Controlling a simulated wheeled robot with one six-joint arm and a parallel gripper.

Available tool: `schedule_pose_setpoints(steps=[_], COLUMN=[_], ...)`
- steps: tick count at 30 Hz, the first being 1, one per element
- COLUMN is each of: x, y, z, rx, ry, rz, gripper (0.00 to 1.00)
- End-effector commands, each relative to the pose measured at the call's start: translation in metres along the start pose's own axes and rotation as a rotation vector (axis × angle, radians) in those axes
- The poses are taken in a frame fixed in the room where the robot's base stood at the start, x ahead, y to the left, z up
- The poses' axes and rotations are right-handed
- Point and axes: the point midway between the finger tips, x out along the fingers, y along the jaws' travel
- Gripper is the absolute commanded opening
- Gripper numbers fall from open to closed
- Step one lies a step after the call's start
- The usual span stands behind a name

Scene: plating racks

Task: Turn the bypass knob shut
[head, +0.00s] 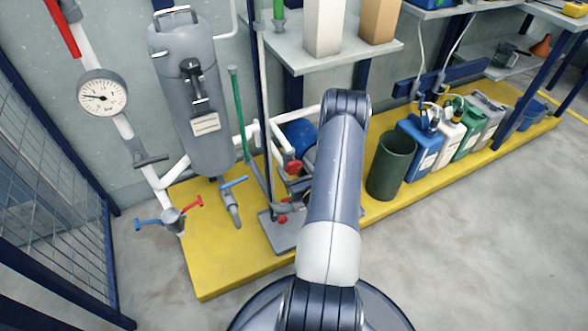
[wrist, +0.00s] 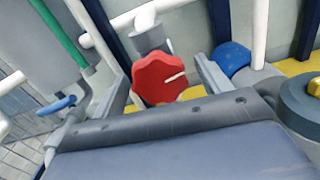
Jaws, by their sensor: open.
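The bypass knob appears to be the red lobed knob (wrist: 157,80) with a white pointer line, on a grey valve body in the wrist view. The line lies nearly level, pointing right and slightly up. A red knob (head: 294,168) also shows in the head view, just left of my arm. My gripper (wrist: 160,66) is open, one finger left and one right of the knob, with gaps on both sides. I cannot tell how deep the knob sits between the fingers. In the head view my arm hides most of the gripper area.
White pipes (wrist: 145,12) run above the knob. A blue round part (wrist: 229,60) is close by the right finger. A grey tank (head: 205,115) and a blue-handled valve (head: 234,184) stand left. A dark green bin (head: 391,165) and several canisters stand right on the yellow platform (head: 215,272).

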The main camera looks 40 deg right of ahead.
Motion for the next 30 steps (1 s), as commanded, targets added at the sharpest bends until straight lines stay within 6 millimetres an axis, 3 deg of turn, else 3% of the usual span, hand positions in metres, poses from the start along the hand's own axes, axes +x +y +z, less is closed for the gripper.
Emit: schedule_pose_setpoints(steps=[10,26,30], x=[0.0049,0.0045,0.0045], y=[-0.0001,0.0,-0.0001], z=[0.0005,0.0004,-0.0003], rx=[0.0,0.0,-0.012], ry=[0.0,0.0,0.0], rz=[0.0,0.0,0.0], gripper=[0.73,0.3,0.28])
